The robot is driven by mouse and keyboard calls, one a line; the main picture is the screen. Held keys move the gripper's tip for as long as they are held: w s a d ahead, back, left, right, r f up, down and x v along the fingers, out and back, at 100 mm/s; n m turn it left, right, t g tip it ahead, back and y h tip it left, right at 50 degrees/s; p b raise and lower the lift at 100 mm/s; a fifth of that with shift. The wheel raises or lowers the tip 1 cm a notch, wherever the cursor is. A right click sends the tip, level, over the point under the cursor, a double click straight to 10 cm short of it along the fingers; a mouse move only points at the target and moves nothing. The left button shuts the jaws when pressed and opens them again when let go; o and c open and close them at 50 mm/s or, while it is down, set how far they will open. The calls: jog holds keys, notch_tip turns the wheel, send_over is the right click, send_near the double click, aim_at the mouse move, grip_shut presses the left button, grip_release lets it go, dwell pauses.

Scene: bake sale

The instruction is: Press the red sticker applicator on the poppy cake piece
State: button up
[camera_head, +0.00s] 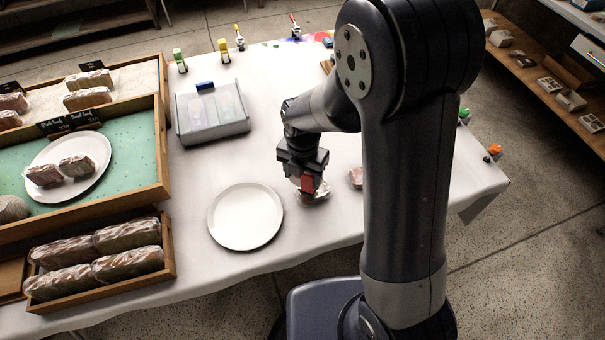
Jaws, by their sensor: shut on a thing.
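My gripper (305,180) is shut on the red sticker applicator (308,184) and points down over the table. Right below the applicator is a wrapped cake piece (317,196), mostly hidden by the gripper and the applicator. I cannot tell whether the applicator touches it. Another wrapped piece (356,177) lies just to the right, partly behind my arm. I cannot read from this view which piece is poppy.
An empty white plate (246,217) lies left of my gripper. A clear-lidded box (211,128) stands behind it. Wooden trays (163,150) with wrapped cakes fill the left side. Small green, yellow and orange applicators stand along the table edges. My arm hides the table's right part.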

jog(key=shift+r+p, duration=1.95)
jog(key=shift+r, duration=0.95)
jog(key=shift+w, duration=0.1)
